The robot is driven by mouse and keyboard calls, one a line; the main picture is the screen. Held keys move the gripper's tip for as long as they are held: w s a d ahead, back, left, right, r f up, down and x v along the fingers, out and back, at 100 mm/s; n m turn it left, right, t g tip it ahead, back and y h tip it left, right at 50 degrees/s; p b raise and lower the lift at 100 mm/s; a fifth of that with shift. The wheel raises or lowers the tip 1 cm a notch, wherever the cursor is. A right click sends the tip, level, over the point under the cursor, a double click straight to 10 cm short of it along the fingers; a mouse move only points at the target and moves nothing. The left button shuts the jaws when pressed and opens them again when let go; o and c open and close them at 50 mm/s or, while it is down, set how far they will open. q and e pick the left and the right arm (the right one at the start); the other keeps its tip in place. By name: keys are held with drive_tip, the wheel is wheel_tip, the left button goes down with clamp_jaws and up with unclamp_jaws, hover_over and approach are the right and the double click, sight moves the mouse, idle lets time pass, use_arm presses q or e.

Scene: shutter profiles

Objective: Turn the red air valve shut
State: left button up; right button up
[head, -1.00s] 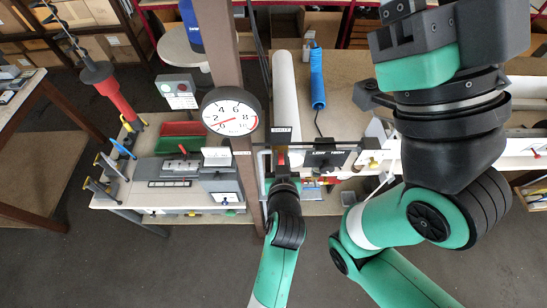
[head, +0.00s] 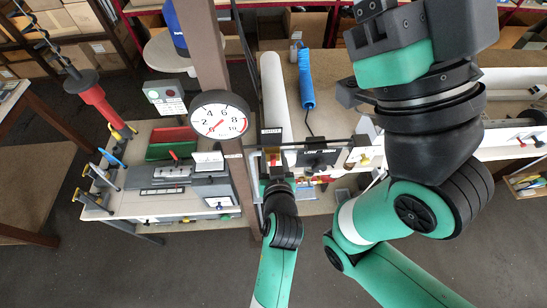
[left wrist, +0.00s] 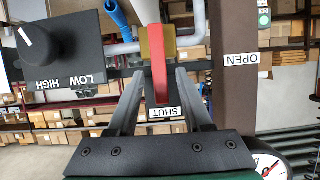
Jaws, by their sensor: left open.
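The red valve lever (left wrist: 160,85) shows in the left wrist view, fixed to a brass body (left wrist: 156,45) on a grey pipe. Its free end points down to the SHUT label (left wrist: 163,113); the OPEN label (left wrist: 240,59) is on the brown post to the right. My left gripper (left wrist: 160,76) is open, one finger on each side of the lever, with gaps showing. In the head view my left gripper (head: 275,176) is at the valve, and the red lever (head: 273,160) is small and partly hidden. My right arm fills the right side; its fingers cannot be made out.
A round gauge (head: 220,115) hangs on the brown post (head: 207,60) left of the valve. A black LOW/HIGH knob box (left wrist: 52,45) stands close beside the lever. A blue coiled hose (head: 306,80) lies behind. A bench (head: 130,205) with tools is to the left.

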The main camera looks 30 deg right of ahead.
use_arm(q)
drive_tip(key=p+v, duration=0.1)
drive_tip(key=v, duration=0.5)
drive_tip(key=shift+s+r, duration=0.1)
drive_tip(key=p, duration=0.5)
approach(274, 160)
drive_tip(key=shift+s+a+r, duration=0.25)
drive_tip(key=shift+s+a, duration=0.1)
drive_tip(key=shift+s, duration=0.1)
